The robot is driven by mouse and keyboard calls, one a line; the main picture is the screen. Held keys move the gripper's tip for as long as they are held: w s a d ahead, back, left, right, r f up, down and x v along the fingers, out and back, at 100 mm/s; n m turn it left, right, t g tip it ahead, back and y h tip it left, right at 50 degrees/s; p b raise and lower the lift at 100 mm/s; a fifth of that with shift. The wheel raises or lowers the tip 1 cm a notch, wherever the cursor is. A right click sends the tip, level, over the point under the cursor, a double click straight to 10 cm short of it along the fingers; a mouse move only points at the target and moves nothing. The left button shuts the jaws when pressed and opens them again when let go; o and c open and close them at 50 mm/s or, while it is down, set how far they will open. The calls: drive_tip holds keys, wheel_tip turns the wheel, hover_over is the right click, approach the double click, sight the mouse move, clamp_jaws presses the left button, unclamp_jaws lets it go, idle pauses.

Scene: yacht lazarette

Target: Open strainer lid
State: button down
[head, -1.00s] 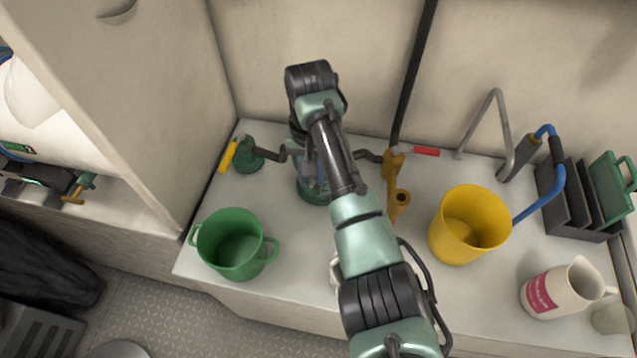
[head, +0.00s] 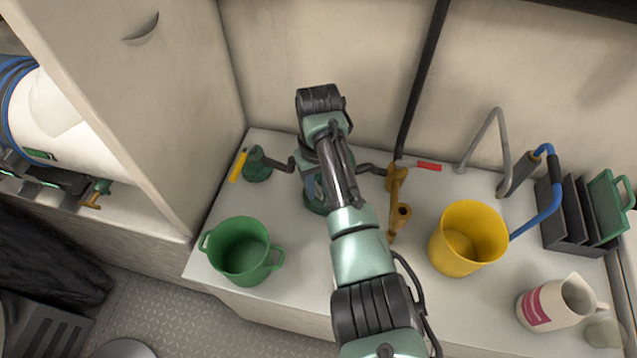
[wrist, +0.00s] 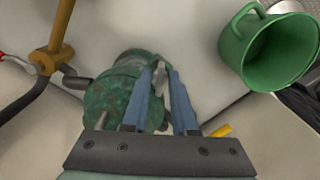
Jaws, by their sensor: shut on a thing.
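The strainer (head: 314,201) is a green, worn-looking body standing on the white counter between dark pipes. My arm covers most of it in the head view. In the wrist view the strainer (wrist: 112,97) lies just left of and behind the fingers. My gripper (wrist: 161,72) has two blue fingers whose tips come close together at the strainer's top. They are shut on a small part there, seemingly on the strainer lid, though the fingers hide most of it. In the head view my gripper (head: 315,184) is mostly behind my wrist.
A green pot (head: 240,251) stands front left, a yellow bucket (head: 468,238) right. A bronze fitting (head: 397,205), a red-handled valve (head: 428,167) and a yellow-handled valve (head: 238,166) flank the strainer.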

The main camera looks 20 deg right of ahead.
drive_tip(key=shift+r, duration=0.1)
idle(0.3)
drive_tip(key=shift+w+r+p, duration=0.15)
drive_tip(key=shift+r+p, duration=0.25)
drive_tip(key=shift+p, duration=0.05)
drive_tip(key=shift+w+d+r, duration=0.1)
drive_tip(key=shift+w+r, duration=0.05)
drive_tip(key=shift+r, duration=0.05)
drive_tip(key=shift+w+f, duration=0.1)
drive_tip(key=shift+r, duration=0.2)
drive_tip(key=shift+d, duration=0.1)
drive_tip(key=c, duration=0.8)
unclamp_jaws()
drive_tip(key=shift+o, duration=0.5)
drive_tip(key=shift+s+f, duration=0.1)
drive_tip(key=shift+s, duration=0.1)
